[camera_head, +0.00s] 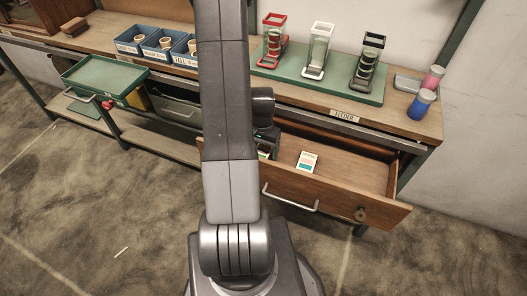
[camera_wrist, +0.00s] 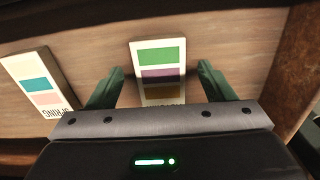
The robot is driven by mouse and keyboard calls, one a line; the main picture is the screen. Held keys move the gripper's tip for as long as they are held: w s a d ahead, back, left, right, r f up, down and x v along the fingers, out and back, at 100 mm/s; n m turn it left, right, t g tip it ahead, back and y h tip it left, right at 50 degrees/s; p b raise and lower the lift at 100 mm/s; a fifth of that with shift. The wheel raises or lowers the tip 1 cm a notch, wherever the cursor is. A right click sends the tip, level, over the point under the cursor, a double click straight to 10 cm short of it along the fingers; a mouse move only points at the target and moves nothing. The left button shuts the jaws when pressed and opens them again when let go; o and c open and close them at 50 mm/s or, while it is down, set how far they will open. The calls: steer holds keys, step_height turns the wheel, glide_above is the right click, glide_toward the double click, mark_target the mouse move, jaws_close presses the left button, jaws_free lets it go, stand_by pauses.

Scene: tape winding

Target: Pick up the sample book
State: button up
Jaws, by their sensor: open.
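Two sample books lie in the open wooden drawer. One, with green, purple and brown swatches (camera_wrist: 160,73), sits between the fingertips in the wrist view; its lower edge lettering is mostly hidden by my gripper. The other, with teal and pink swatches and "SPRING" upside down (camera_wrist: 38,83), lies to the left. A pale book with coloured swatches (camera_head: 307,162) shows in the head view, right of my arm. My gripper (camera_wrist: 163,68) is open, its dark green fingers on either side of the green-purple-brown book, with gaps visible. In the head view my arm hides the gripper.
The drawer (camera_head: 350,172) is pulled out below the bench, its front panel facing me. The bench holds blue bins (camera_head: 133,40), a green board with several stands (camera_head: 375,92) and blue and pink spools (camera_head: 421,104). A green tray (camera_head: 104,74) is at left.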

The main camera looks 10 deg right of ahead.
mark_target(262, 152)
steer(key=shift+f, duration=0.35)
steer(key=c, duration=1.1)
steer(key=shift+o, duration=0.2)
step_height(262, 152, up, 10)
steer(key=p, duration=0.1)
steer(key=shift+r+p, duration=0.15)
steer(key=shift+p, duration=0.15)
